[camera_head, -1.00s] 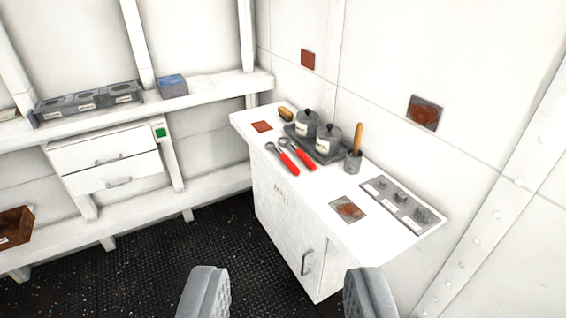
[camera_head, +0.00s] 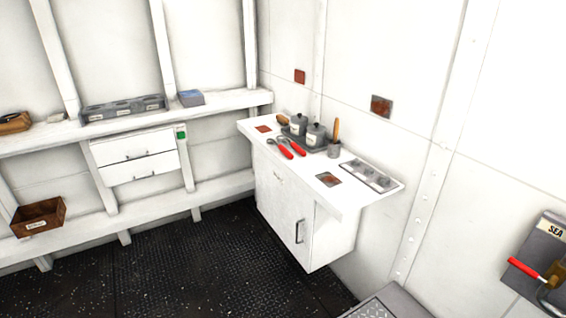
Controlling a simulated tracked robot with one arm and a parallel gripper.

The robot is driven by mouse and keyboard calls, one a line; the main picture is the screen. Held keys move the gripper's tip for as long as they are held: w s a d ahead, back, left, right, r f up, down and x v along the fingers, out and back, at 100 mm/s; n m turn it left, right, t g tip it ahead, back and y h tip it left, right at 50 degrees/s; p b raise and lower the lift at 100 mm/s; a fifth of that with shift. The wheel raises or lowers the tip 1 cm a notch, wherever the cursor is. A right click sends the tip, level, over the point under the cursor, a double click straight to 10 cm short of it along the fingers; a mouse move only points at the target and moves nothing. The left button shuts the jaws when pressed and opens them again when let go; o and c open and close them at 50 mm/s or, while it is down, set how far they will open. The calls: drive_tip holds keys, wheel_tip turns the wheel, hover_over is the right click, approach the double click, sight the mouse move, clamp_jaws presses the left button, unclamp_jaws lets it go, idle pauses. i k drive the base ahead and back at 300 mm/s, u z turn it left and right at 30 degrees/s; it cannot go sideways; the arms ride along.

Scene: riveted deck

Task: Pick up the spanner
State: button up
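Two tools with red handles and grey metal heads lie side by side on the white counter (camera_head: 262,138) of a cabinet. The left tool (camera_head: 285,152) and the right tool (camera_head: 298,149) both point their heads toward the back left. They look like hand tools such as a spanner, but at this size I cannot tell which one is the spanner. My gripper is not in view, and the counter is some way ahead across the floor.
Two lidded pots (camera_head: 315,136) stand on a tray behind the tools, with a cup (camera_head: 334,150) holding a wooden handle. A grey corner (camera_head: 375,308) shows at bottom. Dark floor (camera_head: 200,265) is clear.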

sight(282, 149)
drive_tip(key=u, duration=0.65)
drive_tip(key=i, duration=2.95)
drive_tip(key=z, duration=0.95)
drive_tip(key=i, duration=0.65)
drive_tip(key=z, duration=0.5)
